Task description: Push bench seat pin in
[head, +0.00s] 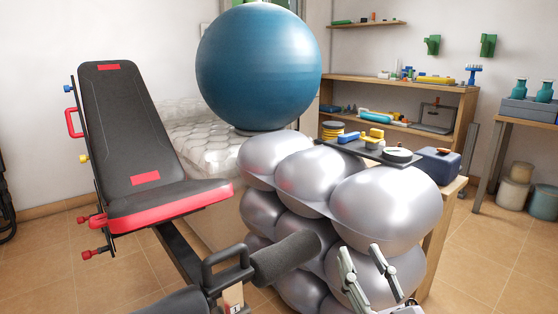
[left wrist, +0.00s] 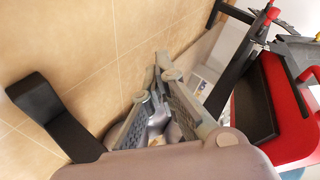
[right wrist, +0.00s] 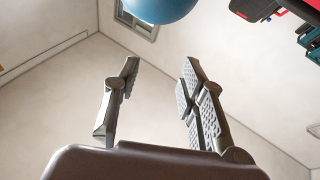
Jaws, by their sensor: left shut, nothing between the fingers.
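The weight bench has a dark back pad (head: 125,130) and a red-edged seat (head: 170,203). Red knobs sit low on its left side, one beside the seat (head: 84,219) and one lower (head: 87,254); I cannot tell which is the seat pin. A yellow knob (head: 83,158) and a blue knob (head: 68,88) sit higher. In the left wrist view, a red knob (left wrist: 271,13) shows on a black bar at upper right. My left gripper (left wrist: 163,66) is shut and empty, apart from that knob. My right gripper (head: 362,252) is open and empty, before the silver balls, away from the knobs.
Stacked silver balls (head: 385,210) stand right of the bench, with a large blue ball (head: 258,65) behind. The bench's padded roller (head: 285,258) juts toward the balls. A black tray (head: 345,147) holds small items. Tiled floor (head: 40,265) is clear left of the bench.

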